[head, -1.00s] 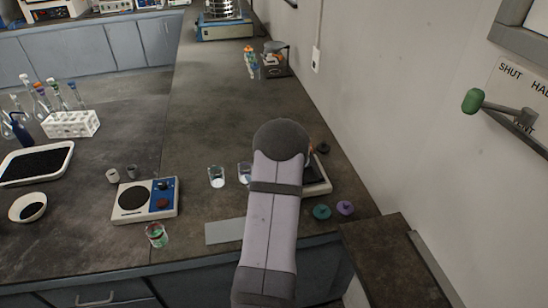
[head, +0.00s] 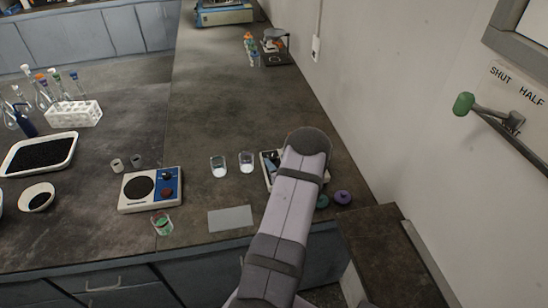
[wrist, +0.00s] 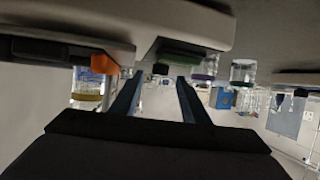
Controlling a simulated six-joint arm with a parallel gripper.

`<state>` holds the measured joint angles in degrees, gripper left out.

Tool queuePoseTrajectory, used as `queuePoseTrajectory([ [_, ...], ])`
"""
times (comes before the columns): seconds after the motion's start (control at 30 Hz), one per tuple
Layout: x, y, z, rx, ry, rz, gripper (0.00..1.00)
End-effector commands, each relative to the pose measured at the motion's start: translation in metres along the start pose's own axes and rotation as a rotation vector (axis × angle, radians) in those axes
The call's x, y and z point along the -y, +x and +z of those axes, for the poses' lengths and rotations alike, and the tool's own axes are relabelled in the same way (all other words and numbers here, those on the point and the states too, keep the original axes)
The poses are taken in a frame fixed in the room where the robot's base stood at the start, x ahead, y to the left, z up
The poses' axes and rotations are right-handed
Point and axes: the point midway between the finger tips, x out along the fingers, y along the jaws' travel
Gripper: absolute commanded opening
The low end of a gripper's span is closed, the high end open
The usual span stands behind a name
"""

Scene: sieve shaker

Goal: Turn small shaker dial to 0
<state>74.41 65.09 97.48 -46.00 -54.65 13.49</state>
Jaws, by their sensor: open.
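The sieve shaker (head: 225,14) stands at the far end of the bench in the head view, cut off by the top edge. Its blue-fronted base shows, but its dial is too small to make out. In the wrist view, a blue box (wrist: 223,98) in the background may be this shaker; I cannot be sure. My gripper (wrist: 156,82) shows two dark fingers, open and apart, with nothing between them. In the head view my arm hides the gripper. The gripper is at the near right of the bench, far from the shaker.
A hotplate (head: 150,190) with knobs, two glass beakers (head: 232,165) and a grey plate (head: 230,218) lie near the front. A white-edged device (head: 267,172) is partly behind my arm. The wall bounds the right; the middle bench is clear.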

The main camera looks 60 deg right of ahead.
Motion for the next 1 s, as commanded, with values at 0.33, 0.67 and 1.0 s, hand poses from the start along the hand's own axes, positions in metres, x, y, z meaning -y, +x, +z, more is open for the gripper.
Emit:
queuePoseTrajectory([
  [0.33,0.001,0.029,0.0,0.001,0.0,-0.001,0.42],
  [0.67,0.0,0.034,0.0,0.001,0.0,0.0,0.42],
  [1.0,0.0,0.033,0.0,0.001,0.0,0.0,0.01],
])
